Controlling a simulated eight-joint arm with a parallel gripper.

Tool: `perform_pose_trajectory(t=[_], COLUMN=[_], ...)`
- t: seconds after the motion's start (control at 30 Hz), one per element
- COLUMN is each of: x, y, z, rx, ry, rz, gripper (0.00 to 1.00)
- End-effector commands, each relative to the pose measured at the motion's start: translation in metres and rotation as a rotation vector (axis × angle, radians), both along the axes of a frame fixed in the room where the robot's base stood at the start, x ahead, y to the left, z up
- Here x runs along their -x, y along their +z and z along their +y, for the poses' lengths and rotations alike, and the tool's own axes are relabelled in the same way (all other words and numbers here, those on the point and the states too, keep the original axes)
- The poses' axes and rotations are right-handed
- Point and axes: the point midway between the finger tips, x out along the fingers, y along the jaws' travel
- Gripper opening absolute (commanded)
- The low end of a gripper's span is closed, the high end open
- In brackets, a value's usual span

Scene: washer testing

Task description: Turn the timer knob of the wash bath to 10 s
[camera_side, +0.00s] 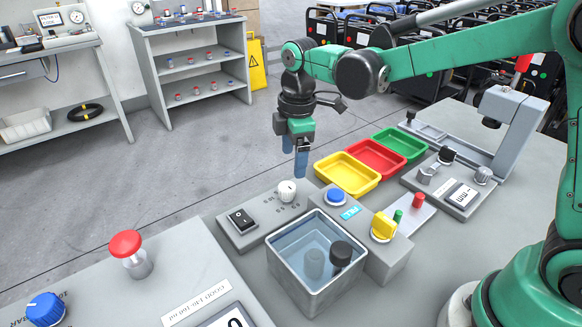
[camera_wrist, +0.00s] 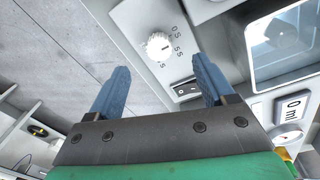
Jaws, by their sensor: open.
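The timer knob (camera_side: 287,191) is white and round, on the grey control box of the wash bath; it also shows in the wrist view (camera_wrist: 158,46). Markings ending in S stand around its right side; its setting is too small to read surely. The wash bath (camera_side: 275,262) is a square grey tank of clear liquid, with a black-capped item inside. My gripper (camera_side: 301,174) is open and empty, pointing down above and behind the knob, apart from it. In the wrist view its blue fingers (camera_wrist: 160,66) show with the knob between and just beyond the tips.
A black rocker switch (camera_side: 241,221) sits left of the knob. A blue button (camera_side: 336,195) and a yellow knob (camera_side: 383,227) stand right of it. Yellow (camera_side: 347,174), red (camera_side: 376,157) and green (camera_side: 400,143) trays lie behind. The air above the knob looks clear.

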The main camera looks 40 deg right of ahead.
Motion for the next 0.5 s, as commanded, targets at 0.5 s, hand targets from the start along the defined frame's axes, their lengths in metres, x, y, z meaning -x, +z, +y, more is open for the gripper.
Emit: perform_pose_trajectory(t=[0.5], x=[-0.011], y=[-0.057], z=[0.007], rx=[0.014], ry=[0.153], rz=[0.065], gripper=[0.76])
